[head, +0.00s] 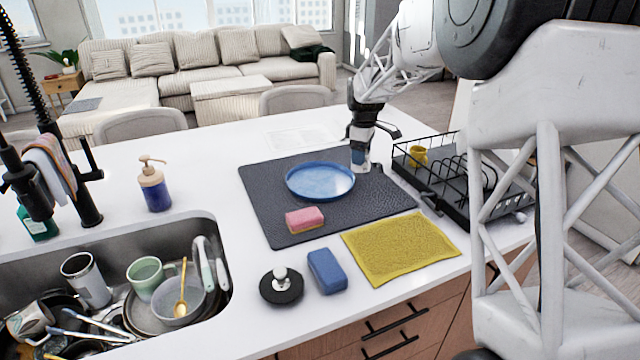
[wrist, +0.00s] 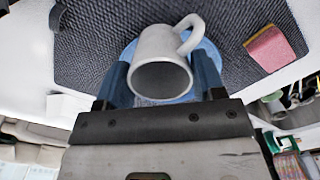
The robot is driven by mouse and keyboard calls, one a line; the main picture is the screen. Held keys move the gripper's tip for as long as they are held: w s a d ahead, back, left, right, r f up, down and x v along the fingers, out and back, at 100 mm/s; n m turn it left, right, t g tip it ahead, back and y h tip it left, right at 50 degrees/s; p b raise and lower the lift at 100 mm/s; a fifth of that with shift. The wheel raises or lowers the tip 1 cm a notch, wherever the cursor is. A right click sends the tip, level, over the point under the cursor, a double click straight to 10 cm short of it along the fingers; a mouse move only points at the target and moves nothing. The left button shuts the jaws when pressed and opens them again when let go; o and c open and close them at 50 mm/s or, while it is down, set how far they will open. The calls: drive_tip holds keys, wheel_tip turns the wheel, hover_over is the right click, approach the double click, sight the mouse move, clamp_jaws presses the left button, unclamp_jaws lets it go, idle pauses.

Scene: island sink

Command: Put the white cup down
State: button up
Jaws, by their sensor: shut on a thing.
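The white cup (wrist: 165,45) is between the two blue fingers of my gripper (wrist: 163,72) in the wrist view. Its open mouth faces the camera and its handle points to the upper right. My gripper (head: 361,160) is shut on it, at the right edge of the blue plate (head: 320,180) in the head view. There the cup is mostly hidden, with only a small pale patch at the fingers. The plate lies on the dark mat (head: 262,200) and also shows behind the cup in the wrist view (wrist: 207,52). I cannot tell whether the cup touches anything below.
A pink sponge (head: 305,219) lies on the mat. A black dish rack (head: 450,190) holding a yellow cup (head: 417,156) stands to the right. A yellow cloth (head: 400,247), blue sponge (head: 327,271) and black stopper (head: 281,288) lie in front. The sink (head: 215,225) holds several dishes.

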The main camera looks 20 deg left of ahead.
drive_tip(key=s+a+f, duration=0.1)
drive_tip(key=s+a, duration=0.1)
drive_tip(key=s, duration=0.4)
drive_tip(key=s+a+f, duration=0.1)
drive_tip(key=s+a, duration=0.1)
drive_tip(key=s, duration=0.5)
drive_tip(key=shift+a+f, duration=0.35)
approach(320, 182)
drive_tip(key=shift+s+d, duration=0.1)
idle(0.4)
drive_tip(key=shift+f, duration=0.2)
drive_tip(key=shift+f, duration=1.65)
drive_tip(key=shift+f, duration=0.15)
drive_tip(key=o, duration=1)
drive_tip(key=shift+c, duration=0.2)
